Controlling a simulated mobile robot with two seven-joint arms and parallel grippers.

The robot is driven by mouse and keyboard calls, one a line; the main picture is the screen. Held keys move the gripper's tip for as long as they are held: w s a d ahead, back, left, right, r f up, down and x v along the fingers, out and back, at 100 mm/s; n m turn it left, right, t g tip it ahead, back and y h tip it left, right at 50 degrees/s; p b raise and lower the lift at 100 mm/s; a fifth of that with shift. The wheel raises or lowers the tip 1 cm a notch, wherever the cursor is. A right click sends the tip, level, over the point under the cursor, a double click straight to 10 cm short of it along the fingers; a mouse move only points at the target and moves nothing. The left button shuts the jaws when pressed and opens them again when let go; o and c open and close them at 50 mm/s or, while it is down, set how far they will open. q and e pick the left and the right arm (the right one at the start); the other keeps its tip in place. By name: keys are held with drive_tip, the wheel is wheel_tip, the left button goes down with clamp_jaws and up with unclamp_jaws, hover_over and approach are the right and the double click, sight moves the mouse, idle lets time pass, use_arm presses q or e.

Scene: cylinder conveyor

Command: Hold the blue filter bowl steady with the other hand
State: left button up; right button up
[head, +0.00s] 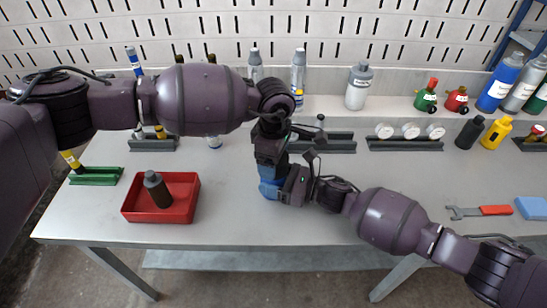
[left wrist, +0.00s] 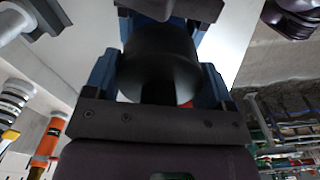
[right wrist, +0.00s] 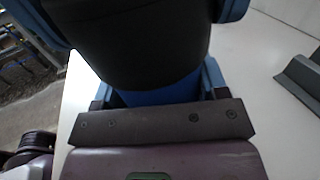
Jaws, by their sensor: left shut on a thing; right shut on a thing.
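The blue filter bowl (right wrist: 160,92) shows in the right wrist view between the blue fingers of my right gripper (head: 277,183), which is shut on it. A wide black cylindrical part sits directly against the bowl and hides much of it. In the left wrist view a black round part (left wrist: 160,62) sits between the blue fingers of my left gripper (head: 268,150), which is shut on it. In the head view the left gripper is above the right one, close together over the table. The grippers hide most of the held parts there.
A red tray (head: 128,212) holding a dark bottle (head: 157,189) stands left on the grey table (head: 240,222). A green rack (head: 96,177) is further left. Dark racks line the back. A wrench (head: 463,212) lies right. The table front centre is clear.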

use_arm(q)
drive_tip(key=m, duration=0.5)
drive_tip(key=shift+m, duration=0.3)
drive_tip(key=shift+m, duration=0.3)
drive_tip(key=m, duration=0.5)
drive_tip(key=o, duration=1.1)
drive_tip(key=shift+o, duration=0.2)
wheel_tip(320, 180, up, 12)
drive_tip(key=shift+f, duration=0.1)
